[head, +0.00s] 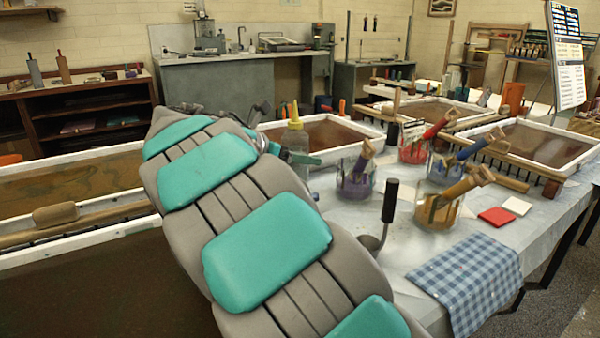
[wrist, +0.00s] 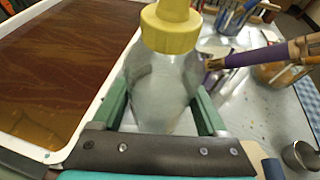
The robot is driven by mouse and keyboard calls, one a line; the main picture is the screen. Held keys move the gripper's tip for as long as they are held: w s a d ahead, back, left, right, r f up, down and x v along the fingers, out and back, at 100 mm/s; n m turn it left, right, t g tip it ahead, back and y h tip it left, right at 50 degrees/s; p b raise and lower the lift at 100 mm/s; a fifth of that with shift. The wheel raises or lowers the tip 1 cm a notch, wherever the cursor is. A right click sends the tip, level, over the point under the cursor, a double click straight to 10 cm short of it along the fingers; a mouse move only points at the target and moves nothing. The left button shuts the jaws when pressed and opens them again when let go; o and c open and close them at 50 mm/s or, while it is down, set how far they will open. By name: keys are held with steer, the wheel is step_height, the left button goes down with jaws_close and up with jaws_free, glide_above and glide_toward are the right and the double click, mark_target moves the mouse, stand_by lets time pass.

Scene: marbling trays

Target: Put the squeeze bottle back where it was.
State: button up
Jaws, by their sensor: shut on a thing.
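The squeeze bottle is clear with a yellow cap and nozzle. In the wrist view the bottle (wrist: 160,85) stands between the two green fingers of my gripper (wrist: 160,108), which is shut on it. In the head view the bottle (head: 296,138) shows beyond my arm, roughly upright, beside a white-rimmed tray of brown liquid (head: 262,126). One green fingertip of my gripper (head: 303,158) shows near its lower part; my arm hides the rest. I cannot tell whether the bottle's base touches the table.
Close to the right of the bottle stand glass jars with brushes: purple (head: 355,185), red (head: 414,150), blue (head: 443,168) and ochre (head: 437,210). A ladle (head: 388,205) with a black handle stands nearer. A checked cloth (head: 468,280) lies at the table's front.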

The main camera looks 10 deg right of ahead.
mark_target(300, 171)
step_height(300, 171, down, 4)
steer(key=shift+r, duration=0.1)
steer(key=o, duration=0.9)
steer(key=v, duration=1.2)
